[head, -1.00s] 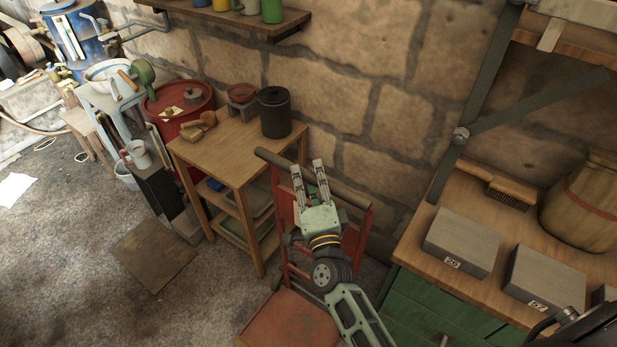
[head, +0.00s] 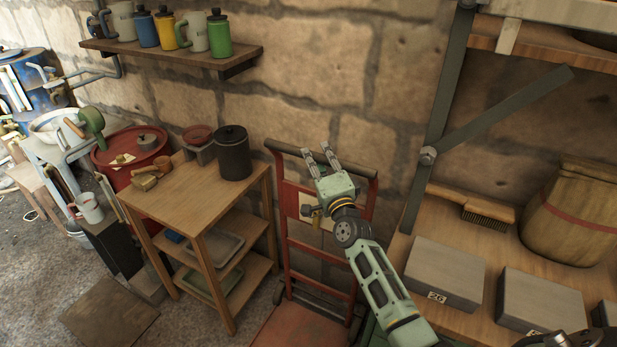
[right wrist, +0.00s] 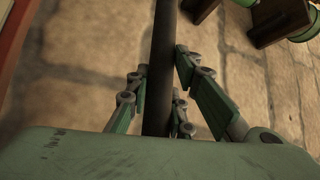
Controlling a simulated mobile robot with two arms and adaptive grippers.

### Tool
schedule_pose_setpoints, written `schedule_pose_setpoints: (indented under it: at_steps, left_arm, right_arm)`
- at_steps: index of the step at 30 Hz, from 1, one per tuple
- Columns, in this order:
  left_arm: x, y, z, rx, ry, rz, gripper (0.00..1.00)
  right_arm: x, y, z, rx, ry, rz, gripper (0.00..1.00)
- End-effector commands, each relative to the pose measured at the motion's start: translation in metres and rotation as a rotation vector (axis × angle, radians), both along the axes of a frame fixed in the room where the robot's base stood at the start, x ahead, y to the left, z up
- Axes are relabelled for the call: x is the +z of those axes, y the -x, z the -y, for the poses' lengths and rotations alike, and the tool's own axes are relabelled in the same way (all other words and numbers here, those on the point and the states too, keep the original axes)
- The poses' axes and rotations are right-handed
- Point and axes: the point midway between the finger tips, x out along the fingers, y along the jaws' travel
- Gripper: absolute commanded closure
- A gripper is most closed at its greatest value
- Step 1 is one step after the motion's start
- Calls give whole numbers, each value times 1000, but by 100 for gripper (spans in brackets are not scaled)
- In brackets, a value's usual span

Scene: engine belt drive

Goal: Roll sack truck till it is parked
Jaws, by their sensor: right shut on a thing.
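The red sack truck (head: 302,249) stands upright against the stone wall, between the wooden shelf table and the workbench. Its dark top handle bar (head: 290,149) runs across at the height of my right gripper (head: 321,160). In the right wrist view the bar (right wrist: 161,65) passes between the fingers of my right gripper (right wrist: 160,105), which is shut on it. The truck's red toe plate (head: 297,328) lies low at the bottom of the head view, partly cut off. My arm hides part of the truck's right side. My left gripper is not in view.
The wooden shelf table (head: 195,198) stands close on the truck's left, carrying a black canister (head: 233,155). The workbench (head: 395,250) with grey blocks is close on the right. A wall shelf (head: 180,56) holds mugs and bottles. A flat brown board (head: 110,312) lies on the floor at left.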

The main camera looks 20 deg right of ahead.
Motion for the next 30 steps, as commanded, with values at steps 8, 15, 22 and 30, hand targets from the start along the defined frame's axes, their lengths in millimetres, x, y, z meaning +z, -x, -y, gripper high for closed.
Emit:
schedule_pose_setpoints:
  at_steps: [8,15,22,30]
  left_arm:
    - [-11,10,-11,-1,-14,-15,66]
    - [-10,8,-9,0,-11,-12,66]
    - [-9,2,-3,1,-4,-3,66]
    - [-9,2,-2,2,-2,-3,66]
  right_arm:
    - [2,-11,15,-3,6,2,100]
    - [1,-10,14,-2,5,0,100]
    - [1,-10,14,-1,4,0,65]
    - [1,-10,13,0,2,1,60]
